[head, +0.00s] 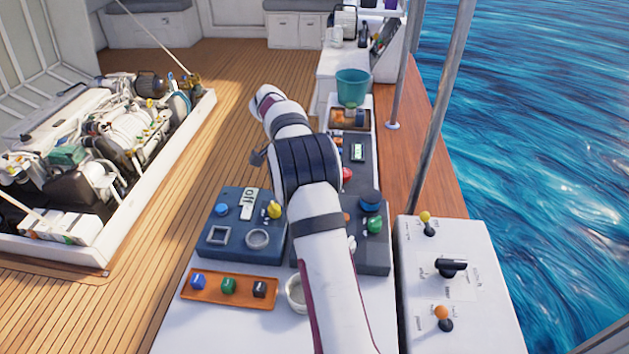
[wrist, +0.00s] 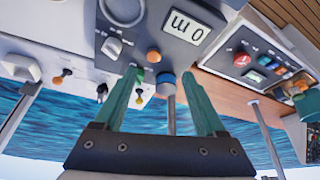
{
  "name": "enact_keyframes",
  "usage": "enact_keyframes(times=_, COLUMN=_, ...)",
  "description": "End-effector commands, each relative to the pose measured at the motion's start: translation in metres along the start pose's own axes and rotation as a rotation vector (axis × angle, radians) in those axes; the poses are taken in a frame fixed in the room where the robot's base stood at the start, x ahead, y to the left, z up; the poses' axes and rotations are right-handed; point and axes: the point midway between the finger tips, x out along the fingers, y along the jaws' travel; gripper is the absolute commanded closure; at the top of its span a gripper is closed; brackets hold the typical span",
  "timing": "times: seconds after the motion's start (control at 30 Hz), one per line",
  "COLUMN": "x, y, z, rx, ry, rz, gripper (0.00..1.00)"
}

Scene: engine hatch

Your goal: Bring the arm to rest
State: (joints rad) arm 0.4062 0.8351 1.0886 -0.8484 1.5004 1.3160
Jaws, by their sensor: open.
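My arm reaches from the bottom of the head view up over the control panels, with its far end above the deck side of the bench. My gripper (wrist: 160,75) shows in the wrist view with its two teal fingers spread apart. The fingers do not show clearly in the head view, where the arm hides part of the panels.
A blue panel (head: 228,245), an orange tray (head: 236,291) with several coloured cubes and a white bowl (head: 296,293) sit below the arm. A white switch box (head: 455,330) stands right. The open engine hatch (head: 100,250) is left. A teal bucket (head: 353,86) and metal poles (head: 441,110) stand beyond.

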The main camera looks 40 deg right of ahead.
Motion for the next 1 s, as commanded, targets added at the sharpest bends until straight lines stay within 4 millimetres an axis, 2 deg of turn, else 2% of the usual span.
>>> enact_keyframes(times=0.27, x=-0.001, y=0.001, z=0.001, rx=-0.005, ry=-0.002, rz=0.000, gripper=0.27)
enact_keyframes(times=0.37, x=-0.029, y=0.019, z=0.013, rx=-0.108, ry=-0.039, rz=-0.011, gripper=0.27)
enact_keyframes(times=0.47, x=-0.084, y=0.081, z=0.042, rx=-0.382, ry=-0.133, rz=-0.042, gripper=0.27)
enact_keyframes(times=0.5, x=-0.105, y=0.117, z=0.055, rx=-0.521, ry=-0.179, rz=-0.063, gripper=0.27)
enact_keyframes(times=0.57, x=-0.127, y=0.175, z=0.073, rx=-0.728, ry=-0.247, rz=-0.101, gripper=0.27)
enact_keyframes(times=0.6, x=-0.136, y=0.215, z=0.083, rx=-0.860, ry=-0.290, rz=-0.131, gripper=0.27)
enact_keyframes(times=0.7, x=-0.138, y=0.306, z=0.100, rx=-1.154, ry=-0.379, rz=-0.210, gripper=0.27)
enact_keyframes(times=0.8, x=-0.125, y=0.371, z=0.111, rx=-1.365, ry=-0.442, rz=-0.280, gripper=0.27)
enact_keyframes(times=0.9, x=-0.114, y=0.405, z=0.116, rx=-1.482, ry=-0.475, rz=-0.324, gripper=0.27)
enact_keyframes(times=1.0, x=-0.109, y=0.415, z=0.117, rx=-1.521, ry=-0.486, rz=-0.338, gripper=0.27)
